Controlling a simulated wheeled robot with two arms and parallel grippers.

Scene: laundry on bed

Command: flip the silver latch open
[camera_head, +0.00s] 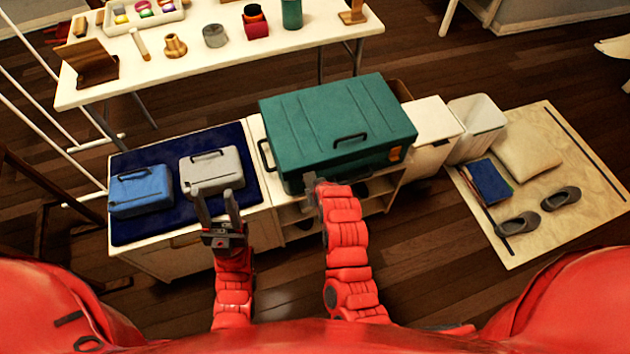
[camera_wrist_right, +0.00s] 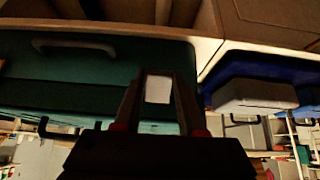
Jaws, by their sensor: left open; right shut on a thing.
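The teal case (camera_head: 335,120) lies closed on the low white cabinet, with a dark handle on its lid and an orange latch (camera_head: 396,154) at the right of its front. The silver latch (camera_wrist_right: 158,90) shows as a pale plate between my right fingers in the right wrist view. My right gripper (camera_head: 317,186) is at the left part of the case's front and is shut on that latch; the arm and gripper hide it in the head view. The latch's angle is hard to tell. My left gripper (camera_head: 217,208) is open and empty, just in front of the grey case (camera_head: 212,171).
A blue case (camera_head: 141,191) and the grey case lie on a dark blue mat (camera_head: 150,158) left of the teal case. A white table (camera_head: 300,38) with small items stands behind. A white bin (camera_head: 478,130) and a mat (camera_head: 577,205) with shoes are at right.

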